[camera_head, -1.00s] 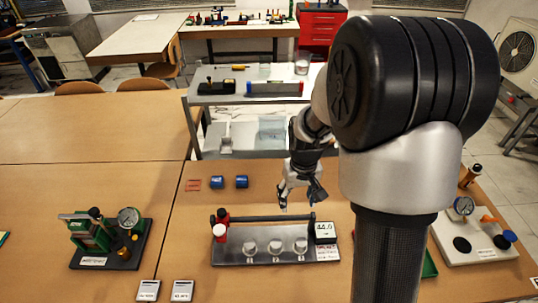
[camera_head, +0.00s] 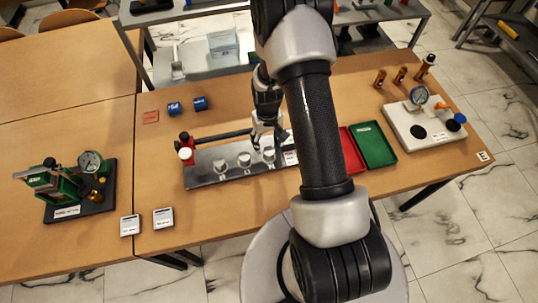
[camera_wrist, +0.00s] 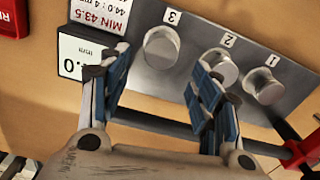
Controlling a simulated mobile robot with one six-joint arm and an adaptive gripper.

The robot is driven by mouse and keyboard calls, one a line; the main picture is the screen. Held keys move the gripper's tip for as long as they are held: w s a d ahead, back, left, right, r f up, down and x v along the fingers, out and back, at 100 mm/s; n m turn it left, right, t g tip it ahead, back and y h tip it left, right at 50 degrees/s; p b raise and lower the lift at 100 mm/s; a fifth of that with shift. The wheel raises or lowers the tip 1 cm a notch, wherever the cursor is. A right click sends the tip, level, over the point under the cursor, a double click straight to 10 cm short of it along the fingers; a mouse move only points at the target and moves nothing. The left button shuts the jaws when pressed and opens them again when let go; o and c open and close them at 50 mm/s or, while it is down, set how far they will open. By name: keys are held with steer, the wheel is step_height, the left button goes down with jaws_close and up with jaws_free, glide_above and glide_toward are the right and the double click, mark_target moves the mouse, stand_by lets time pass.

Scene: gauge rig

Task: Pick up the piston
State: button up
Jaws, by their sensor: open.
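Three silver cylinders, which look like pistons, stand upright on a grey metal plate (camera_head: 205,180) on the table. In the wrist view they are the cylinder by number 3 (camera_wrist: 161,47), the one by number 2 (camera_wrist: 220,67) and the one by number 1 (camera_wrist: 264,86). In the head view they stand in a row (camera_head: 244,160), apart from each other. My gripper (camera_head: 268,133) is over the plate's right part. Its blue-padded fingers (camera_wrist: 157,85) are open and empty, with cylinder 3 showing beyond the gap between them. I cannot tell its height above the plate.
A dark bar (camera_head: 222,137) with a red-and-white end piece (camera_head: 186,150) runs along the plate's back. A red tray (camera_head: 353,147) and green tray (camera_head: 374,144) lie to the right. Gauge rigs stand at left (camera_head: 80,185) and right (camera_head: 424,122). Bare table lies in front of the plate.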

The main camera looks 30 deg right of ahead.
mark_target(269, 151)
steer(key=shift+s+f+b, duration=0.15)
steer(key=shift+f+b, duration=0.15)
steer(key=shift+f, duration=0.75)
steer(key=shift+s+f+b, duration=0.2)
steer(key=shift+f+b, duration=0.05)
steer(key=shift+f, duration=0.75)
steer(key=shift+s+f+b, duration=0.15)
steer(key=shift+f+b, duration=0.15)
steer(key=shift+f, duration=0.75)
steer(key=shift+r, duration=0.1)
steer(key=shift+c, duration=0.2)
steer(key=c, duration=1.2)
steer(key=shift+o, duration=0.2)
